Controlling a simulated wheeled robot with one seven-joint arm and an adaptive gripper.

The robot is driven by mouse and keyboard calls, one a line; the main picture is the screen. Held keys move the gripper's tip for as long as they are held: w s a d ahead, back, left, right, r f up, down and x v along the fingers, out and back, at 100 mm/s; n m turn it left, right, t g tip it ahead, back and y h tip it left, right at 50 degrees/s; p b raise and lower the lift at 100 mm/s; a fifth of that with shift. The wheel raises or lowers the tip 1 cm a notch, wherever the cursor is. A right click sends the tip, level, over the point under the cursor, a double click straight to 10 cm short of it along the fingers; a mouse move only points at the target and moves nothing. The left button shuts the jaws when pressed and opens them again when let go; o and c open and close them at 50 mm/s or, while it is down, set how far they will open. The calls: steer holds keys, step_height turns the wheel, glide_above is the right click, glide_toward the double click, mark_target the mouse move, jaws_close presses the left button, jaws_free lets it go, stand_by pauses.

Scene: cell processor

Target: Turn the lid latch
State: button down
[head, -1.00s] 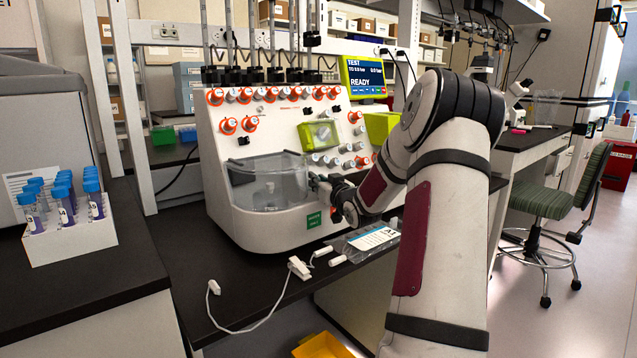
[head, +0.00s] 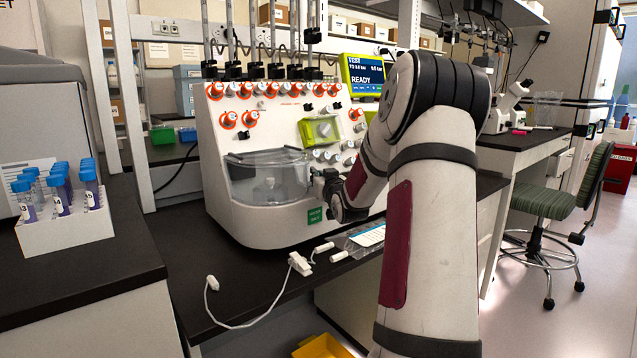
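The cell processor (head: 230,205) is a white machine on the black bench, with orange-ringed knobs on its sloped panel. Its clear lid (head: 262,158) covers a round chamber at the front left and looks shut. The lid latch is not clearly visible; my gripper (head: 318,180) is at the right edge of the lid and chamber and hides that area. My gripper is dark and small here, pointing left, and its fingers cannot be made out. I cannot tell whether it touches the latch.
A clear bag with a white label (head: 370,237) and white tubing with clamps (head: 299,263) lie on the bench in front of the machine. A rack of blue-capped tubes (head: 70,232) stands at the left. A screen (head: 368,75) reads READY. A yellow bin (head: 322,346) is below.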

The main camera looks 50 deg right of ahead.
steer(key=shift+r, duration=0.1)
steer(key=c, duration=2)
jaws_free()
steer(key=shift+d+p, duration=0.1)
steer(key=shift+p, duration=0.25)
